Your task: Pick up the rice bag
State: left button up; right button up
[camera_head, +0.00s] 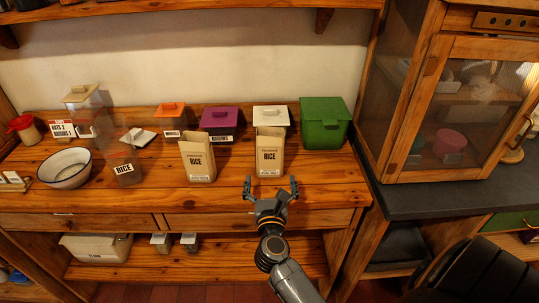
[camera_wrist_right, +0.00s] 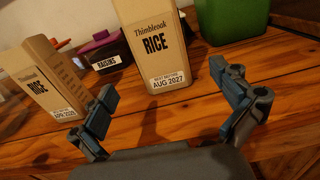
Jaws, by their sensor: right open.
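Two tan rice bags stand upright on the wooden counter (camera_head: 330,180). The right rice bag (camera_head: 270,153) has a "RICE" label and, in the right wrist view (camera_wrist_right: 155,45), a date reading "AUG 2027". The left rice bag (camera_head: 197,160) also shows in the right wrist view (camera_wrist_right: 42,75), tilted in the picture, its date hard to read. My right gripper (camera_head: 271,184) is open and empty, just in front of the right bag and apart from it. Its two fingers (camera_wrist_right: 165,95) spread below the bag in the wrist view. My left gripper is not in view.
Behind the bags stand a purple-lidded raisins container (camera_head: 219,120), a white-lidded container (camera_head: 270,118) and a green bin (camera_head: 324,123). A white bowl (camera_head: 64,168) and clear rice container (camera_head: 127,170) stand left. A glass-door cabinet (camera_head: 460,110) rises at right. Counter beside the right bag is clear.

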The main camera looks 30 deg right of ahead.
aim_at(270, 161)
jog(key=p+x, duration=0.1)
jog(key=x, duration=0.9)
jog(key=shift+w+d+f+p, duration=0.1)
jog(key=shift+w+f+p, duration=0.05)
jog(key=shift+w+p, duration=0.2)
jog(key=shift+s, duration=0.1)
jog(key=c, duration=1.3)
jog(key=shift+c, duration=0.2)
